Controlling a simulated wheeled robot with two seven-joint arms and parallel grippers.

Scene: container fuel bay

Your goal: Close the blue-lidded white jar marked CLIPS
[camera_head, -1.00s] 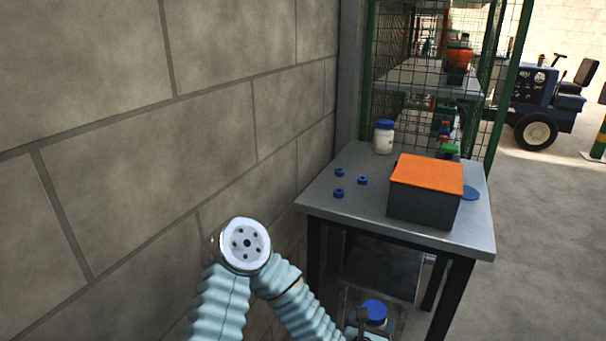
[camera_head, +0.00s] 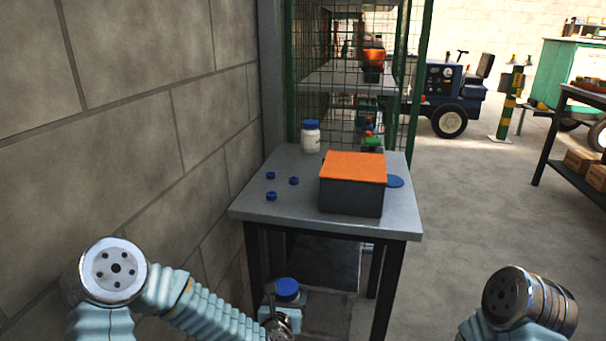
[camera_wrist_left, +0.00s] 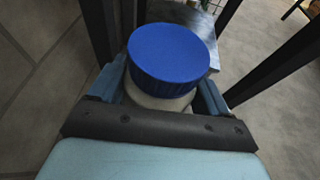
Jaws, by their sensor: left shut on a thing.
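My left gripper (camera_head: 283,310) is shut on a white jar with a blue lid (camera_head: 287,290), low in front of the table. In the left wrist view the jar's blue lid (camera_wrist_left: 168,55) sits on top of its white body, between the gripper's two fingers (camera_wrist_left: 160,97). Another white jar with a blue lid (camera_head: 311,137) stands upright at the back of the table. No marking can be read on either jar, so I cannot tell which is CLIPS. My right gripper is out of view; only part of that arm shows at lower right.
The grey table (camera_head: 255,208) carries a dark box with an orange top (camera_head: 352,185), a flat blue disc (camera_head: 396,181) and several small blue pieces (camera_head: 271,196). A block wall (camera_head: 140,130) is close on the left. The floor (camera_head: 480,220) right of the table is clear.

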